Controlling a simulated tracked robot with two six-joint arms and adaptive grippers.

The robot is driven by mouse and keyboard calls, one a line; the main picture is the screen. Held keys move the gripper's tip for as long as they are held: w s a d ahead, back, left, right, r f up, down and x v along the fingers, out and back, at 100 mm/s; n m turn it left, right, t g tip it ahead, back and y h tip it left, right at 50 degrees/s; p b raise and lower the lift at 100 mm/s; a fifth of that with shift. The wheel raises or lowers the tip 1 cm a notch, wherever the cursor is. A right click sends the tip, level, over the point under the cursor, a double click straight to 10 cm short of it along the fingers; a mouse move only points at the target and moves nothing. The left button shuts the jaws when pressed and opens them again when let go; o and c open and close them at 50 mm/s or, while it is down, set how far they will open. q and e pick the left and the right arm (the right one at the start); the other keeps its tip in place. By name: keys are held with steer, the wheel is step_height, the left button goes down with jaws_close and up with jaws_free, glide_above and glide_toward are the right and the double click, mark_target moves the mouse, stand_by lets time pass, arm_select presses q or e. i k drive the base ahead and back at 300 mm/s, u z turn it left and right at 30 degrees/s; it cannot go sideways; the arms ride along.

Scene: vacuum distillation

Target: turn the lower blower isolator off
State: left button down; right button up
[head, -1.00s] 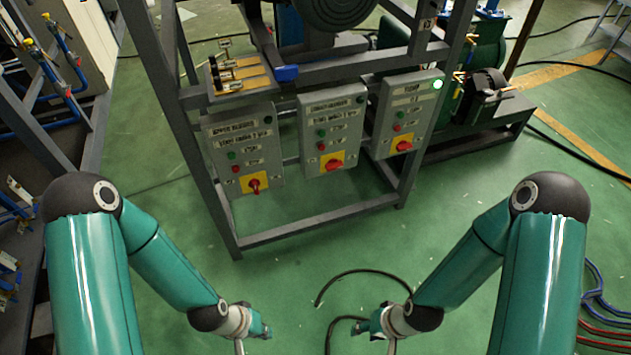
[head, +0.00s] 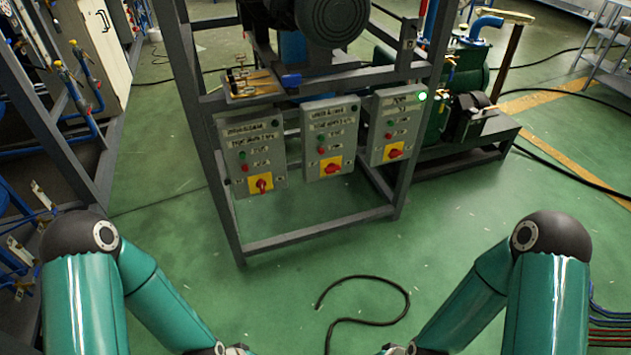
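Three grey control boxes hang side by side on a grey steel frame ahead of me: a left box (head: 250,152), a middle box (head: 329,138) and a right box (head: 398,124). Each has a red rotary switch on a yellow plate: the left switch (head: 263,186), the middle switch (head: 331,167) and the right switch (head: 395,153). The labels are too small to read, so I cannot tell which is the lower blower isolator. A green lamp (head: 422,96) glows on the right box. Both my grippers are below the picture's lower edge, away from the boxes.
The grey frame (head: 317,229) stands on a green floor. A black cable (head: 408,298) curls on the floor before it. A green pump (head: 470,70) stands behind right. Blue pipework (head: 85,90) is at the left. The floor between my arms and the frame is mostly clear.

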mark_target(333, 168)
steer(key=z, duration=0.15)
steer(key=i, duration=0.9)
steer(key=u, duration=0.35)
steer(key=k, duration=0.8)
steer(key=z, duration=0.45)
steer(key=i, duration=1)
steer(key=u, duration=0.05)
